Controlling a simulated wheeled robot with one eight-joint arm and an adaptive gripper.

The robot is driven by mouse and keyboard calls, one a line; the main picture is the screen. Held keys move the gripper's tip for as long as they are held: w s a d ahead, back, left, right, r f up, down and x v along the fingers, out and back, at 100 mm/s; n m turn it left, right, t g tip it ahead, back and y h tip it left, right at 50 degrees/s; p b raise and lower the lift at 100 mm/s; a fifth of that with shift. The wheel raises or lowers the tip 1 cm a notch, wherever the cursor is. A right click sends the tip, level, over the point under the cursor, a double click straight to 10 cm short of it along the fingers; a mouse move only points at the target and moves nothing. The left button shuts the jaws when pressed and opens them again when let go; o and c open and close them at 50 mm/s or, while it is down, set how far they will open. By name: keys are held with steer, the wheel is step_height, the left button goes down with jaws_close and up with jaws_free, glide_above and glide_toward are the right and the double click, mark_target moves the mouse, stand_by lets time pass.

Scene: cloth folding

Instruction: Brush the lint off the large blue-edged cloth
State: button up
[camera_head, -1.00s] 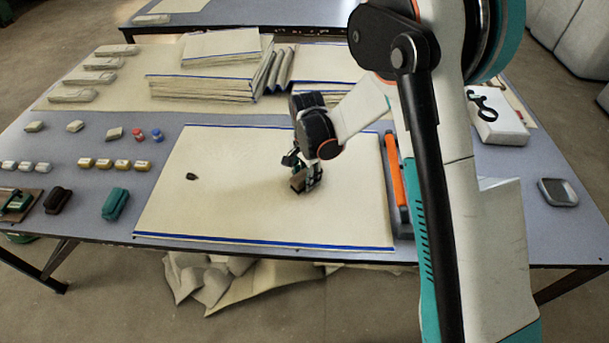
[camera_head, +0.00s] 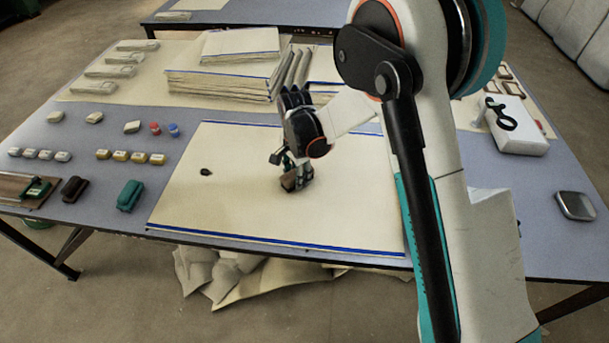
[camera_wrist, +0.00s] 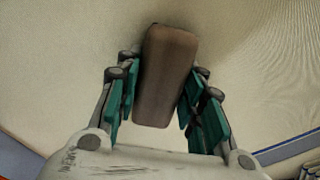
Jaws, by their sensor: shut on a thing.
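The large blue-edged cloth (camera_head: 220,205) lies flat on the table, cream with blue bands along its near and far edges. A small dark piece of lint (camera_head: 206,172) sits on its left half. My gripper (camera_head: 296,180) is over the middle of the cloth, right of the lint, shut on a brown block-shaped brush (camera_wrist: 166,75). In the wrist view the brush stands between the teal finger pads, with the cream cloth (camera_wrist: 60,60) beyond it. Whether the brush touches the cloth I cannot tell for sure; its underside is hidden.
Stacked folded cloths (camera_head: 215,85) stand behind the cloth. A green brush (camera_head: 130,195), a dark brush (camera_head: 75,189) and several small blocks lie at the left. A white box (camera_head: 515,130) and a grey dish (camera_head: 575,206) are at the right.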

mark_target(320, 184)
steer(key=shift+a, duration=0.75)
steer(key=shift+d, duration=0.2)
steer(key=shift+d, duration=1.95)
steer(key=shift+s+d+f, duration=0.1)
steer(key=shift+s+d, duration=0.05)
steer(key=shift+d, duration=0.9)
steer(key=shift+s+d, duration=0.1)
steer(key=shift+d, duration=0.9)
steer(key=shift+r+p, duration=1.75)
steer(key=shift+r, duration=1.3)
steer(key=shift+r, duration=0.1)
